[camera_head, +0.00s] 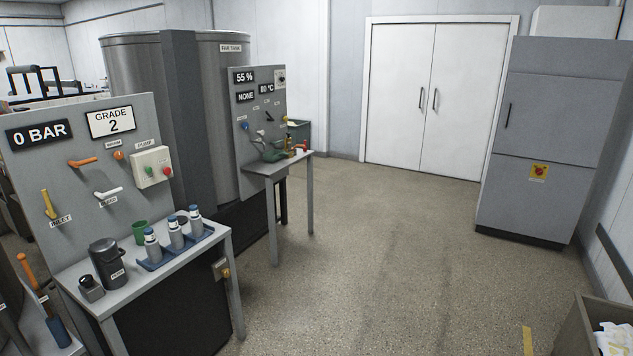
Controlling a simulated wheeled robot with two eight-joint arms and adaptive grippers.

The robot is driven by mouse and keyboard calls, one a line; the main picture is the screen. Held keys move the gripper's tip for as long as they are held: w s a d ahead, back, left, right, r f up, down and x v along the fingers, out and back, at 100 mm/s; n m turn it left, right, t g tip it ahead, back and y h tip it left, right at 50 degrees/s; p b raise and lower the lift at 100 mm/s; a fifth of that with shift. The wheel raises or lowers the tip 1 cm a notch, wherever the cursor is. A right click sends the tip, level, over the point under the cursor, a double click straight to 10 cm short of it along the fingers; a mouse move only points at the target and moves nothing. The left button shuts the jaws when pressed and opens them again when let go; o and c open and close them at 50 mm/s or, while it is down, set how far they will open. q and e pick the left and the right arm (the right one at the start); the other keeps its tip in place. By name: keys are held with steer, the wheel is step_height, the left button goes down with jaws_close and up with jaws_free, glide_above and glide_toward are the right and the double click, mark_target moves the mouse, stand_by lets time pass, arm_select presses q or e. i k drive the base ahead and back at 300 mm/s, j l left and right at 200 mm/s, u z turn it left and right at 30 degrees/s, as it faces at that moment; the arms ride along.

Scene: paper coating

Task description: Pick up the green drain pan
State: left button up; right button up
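A small dark green object (273,156), which may be the drain pan, sits on the far side table (262,169) below the panel reading 55 %. It is small in the picture and its shape is hard to make out. A green cup-like container (139,232) stands on the near table (92,299), behind the bottles. Neither of my grippers shows in the head view.
The near table also holds a black pump flask (107,263) and a blue tray (152,266) with several bottles. A large steel tank (215,110) stands between the two panels. Open floor (400,250) lies to the right, before white double doors (432,95) and a grey cabinet (545,130).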

mark_target(279, 155)
steer(key=i, duration=2.6)
steer(key=i+j+z, duration=0.1)
steer(key=i, duration=1.2)
steer(key=i+j, duration=0.1)
steer(key=i, duration=1.15)
